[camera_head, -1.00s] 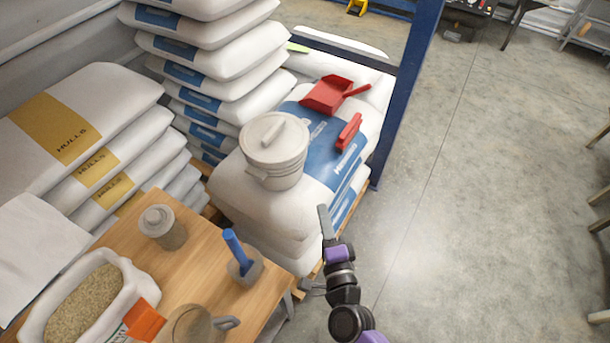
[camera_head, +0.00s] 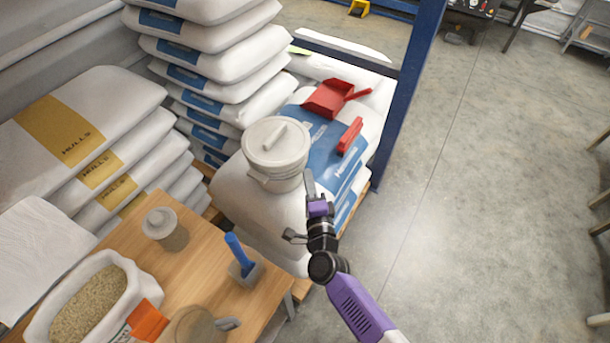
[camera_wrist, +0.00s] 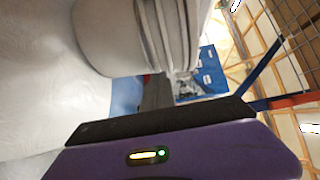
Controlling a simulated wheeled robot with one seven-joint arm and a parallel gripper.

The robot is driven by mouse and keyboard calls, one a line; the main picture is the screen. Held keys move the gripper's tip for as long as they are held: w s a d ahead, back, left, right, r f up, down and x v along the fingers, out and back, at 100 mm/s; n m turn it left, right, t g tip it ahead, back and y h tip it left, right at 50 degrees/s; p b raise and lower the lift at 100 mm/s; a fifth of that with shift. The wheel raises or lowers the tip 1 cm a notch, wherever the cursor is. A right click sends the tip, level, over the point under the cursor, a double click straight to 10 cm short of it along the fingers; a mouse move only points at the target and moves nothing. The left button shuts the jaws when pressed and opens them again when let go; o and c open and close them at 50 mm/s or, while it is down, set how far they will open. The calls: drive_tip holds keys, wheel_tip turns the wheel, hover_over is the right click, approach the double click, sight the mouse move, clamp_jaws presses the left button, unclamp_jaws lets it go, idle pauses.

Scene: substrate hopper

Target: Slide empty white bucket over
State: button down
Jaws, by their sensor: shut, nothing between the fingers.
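The white bucket (camera_head: 276,155) stands upright on a stack of white sacks, with a lid and a handle on top. It also shows, sideways and close, in the wrist view (camera_wrist: 112,32). Whether it is empty cannot be seen under the lid. My gripper (camera_head: 309,183) is just to the right of the bucket, near its lower right side, with its fingers pointing up the picture. It is shut with nothing in it. I cannot tell whether the fingertips touch the bucket's wall. The sack stack (camera_head: 240,205) carries the bucket near its left front part.
A red dustpan (camera_head: 326,97) and a red brush (camera_head: 349,136) lie on the sacks behind the bucket. A tall sack stack (camera_head: 215,70) rises behind left. A blue post (camera_head: 404,95) stands at right. A wooden table (camera_head: 205,265) with containers is in front.

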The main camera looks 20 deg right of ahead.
drive_tip(key=shift+w+a, duration=0.35)
drive_tip(key=shift+w, duration=0.15)
drive_tip(key=w+a+b, duration=0.2)
drive_tip(key=w, duration=0.2)
drive_tip(key=w+a+b, duration=0.1)
drive_tip(key=w+a, duration=0.2)
drive_tip(key=w, duration=0.1)
drive_tip(key=w+a+b, duration=0.2)
drive_tip(key=w+a, duration=0.1)
drive_tip(key=w, duration=0.1)
drive_tip(key=shift+w+a+f+b, duration=0.1)
drive_tip(key=shift+w+f+b, duration=0.15)
drive_tip(key=shift+w+b, duration=0.1)
drive_tip(key=shift+w+a+r, duration=0.2)
drive_tip(key=shift+w+a, duration=0.1)
drive_tip(key=shift+w, duration=0.1)
drive_tip(key=shift+d, duration=0.1)
